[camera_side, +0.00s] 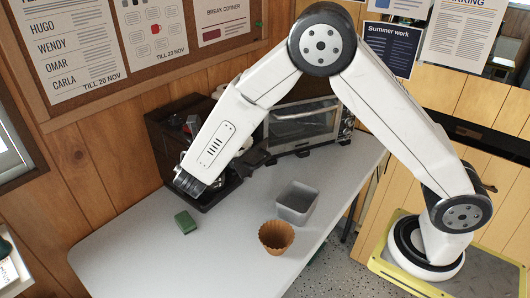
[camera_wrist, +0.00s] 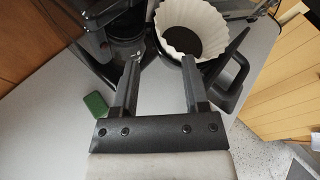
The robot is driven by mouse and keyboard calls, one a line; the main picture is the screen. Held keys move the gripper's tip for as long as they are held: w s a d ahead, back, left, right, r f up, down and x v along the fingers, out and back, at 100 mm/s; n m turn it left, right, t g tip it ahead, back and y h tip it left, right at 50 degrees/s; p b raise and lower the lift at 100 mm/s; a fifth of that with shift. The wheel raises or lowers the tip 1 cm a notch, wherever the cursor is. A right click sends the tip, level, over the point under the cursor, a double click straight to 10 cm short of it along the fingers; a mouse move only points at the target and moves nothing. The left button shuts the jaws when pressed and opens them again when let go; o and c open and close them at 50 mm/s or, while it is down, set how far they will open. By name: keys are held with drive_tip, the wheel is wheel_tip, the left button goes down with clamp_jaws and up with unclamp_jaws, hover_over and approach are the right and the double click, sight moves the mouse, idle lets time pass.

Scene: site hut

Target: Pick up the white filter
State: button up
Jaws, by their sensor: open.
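The white filter (camera_wrist: 171,15) is a fluted paper cup near the top of the wrist view, with a dark round patch inside its bottom. It seems to sit in or on a black part with a handle (camera_wrist: 233,75). My gripper (camera_wrist: 160,62) is open and empty. Its fingertips point toward the near side of the filter, with the filter slightly right of centre between them; whether they touch it I cannot tell. In the side view I cannot make out the white filter; my arm covers the area by the coffee machine (camera_side: 165,145).
A brown fluted cup (camera_side: 276,238) and a grey square container (camera_side: 297,203) stand on the table (camera_side: 145,235). A green sponge (camera_side: 186,222) lies left of them; it also shows in the wrist view (camera_wrist: 95,104). A toaster oven (camera_side: 308,125) stands at the back. The table front is clear.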

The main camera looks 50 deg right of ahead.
drive_tip(key=shift+x, duration=1.25)
drive_tip(key=shift+d, duration=0.1)
drive_tip(key=shift+x, duration=2.5)
drive_tip(key=shift+c, duration=0.2)
